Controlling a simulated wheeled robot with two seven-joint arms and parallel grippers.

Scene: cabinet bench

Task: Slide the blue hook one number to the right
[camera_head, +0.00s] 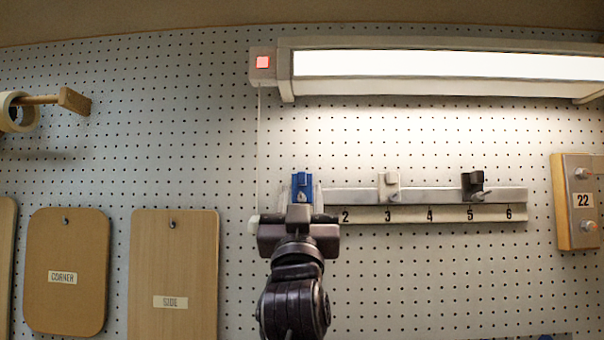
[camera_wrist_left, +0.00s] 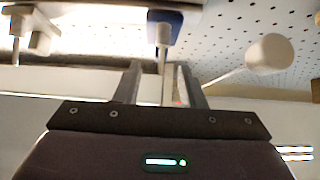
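The blue hook (camera_head: 302,181) sits at the left end of the metal rail (camera_head: 350,196), left of the number 2. The number below it is hidden behind my gripper. My left gripper (camera_head: 301,194) is in front of it, with one finger on each side. In the left wrist view the blue hook (camera_wrist_left: 178,18) shows with its pale peg between the spread fingers of the gripper (camera_wrist_left: 163,78). There are gaps on both sides, so the gripper looks open. My right gripper is not in view.
A white hook (camera_head: 389,187) sits above 3 and a black hook (camera_head: 473,185) above 5. The rail above 2 is clear. A lit lamp (camera_head: 440,65) hangs above. A panel marked 22 (camera_head: 575,202) is at the right, and hanging boards (camera_head: 173,265) are at the left.

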